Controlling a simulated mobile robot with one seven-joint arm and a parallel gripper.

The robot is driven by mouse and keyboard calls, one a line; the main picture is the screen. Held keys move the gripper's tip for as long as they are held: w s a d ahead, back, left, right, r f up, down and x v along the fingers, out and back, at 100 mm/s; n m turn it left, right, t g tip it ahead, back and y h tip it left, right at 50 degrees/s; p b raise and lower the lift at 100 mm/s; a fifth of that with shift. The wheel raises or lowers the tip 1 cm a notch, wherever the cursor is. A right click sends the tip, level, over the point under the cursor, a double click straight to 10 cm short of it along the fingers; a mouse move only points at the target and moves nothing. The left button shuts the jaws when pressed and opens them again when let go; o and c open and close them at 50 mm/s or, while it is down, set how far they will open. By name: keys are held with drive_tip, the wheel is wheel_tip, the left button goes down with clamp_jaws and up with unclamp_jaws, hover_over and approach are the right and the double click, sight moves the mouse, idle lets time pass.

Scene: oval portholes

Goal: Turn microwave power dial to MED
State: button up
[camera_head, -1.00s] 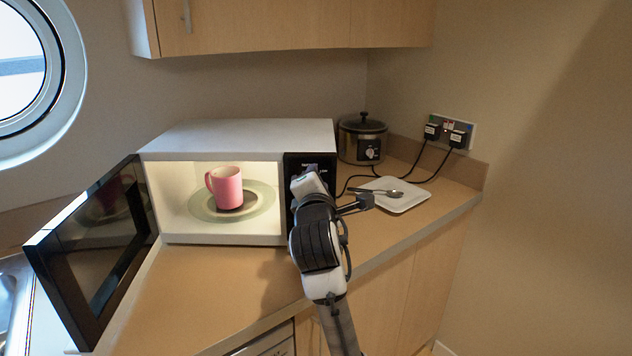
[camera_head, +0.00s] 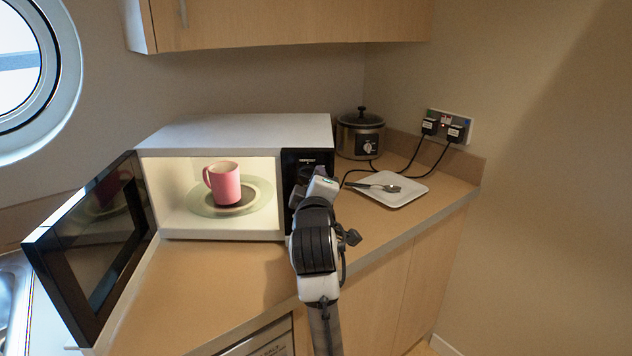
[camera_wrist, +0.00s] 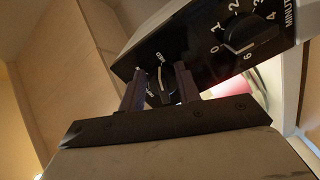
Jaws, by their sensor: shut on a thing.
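The microwave (camera_head: 235,130) stands on the counter with its black door (camera_head: 95,240) swung open to the left. Its black control panel (camera_head: 307,157) is partly hidden behind my gripper in the head view. In the wrist view, the power dial (camera_wrist: 157,92) sits between my two fingers, with small lettering around it too blurred to read. My gripper (camera_wrist: 160,80) is shut on this dial, one finger on each side. A second dial, the minutes dial (camera_wrist: 242,36), carries numbers and lies to the right, clear of the fingers.
A pink mug (camera_head: 224,183) stands on the turntable inside the lit microwave. To the right are a slow cooker (camera_head: 361,140), a white plate (camera_head: 400,196) with a spoon (camera_head: 378,187), and plugged cables at a wall socket (camera_head: 450,126). The counter front (camera_head: 215,285) is clear.

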drive_tip(key=shift+m, duration=0.6)
drive_tip(key=o, duration=1)
drive_tip(key=shift+f, duration=0.1)
drive_tip(key=shift+c, duration=0.2)
drive_tip(key=s+b, duration=1.1)
drive_tip(key=s, duration=0.2)
drive_tip(key=shift+s+a, duration=0.3)
drive_tip(key=shift+s, duration=0.05)
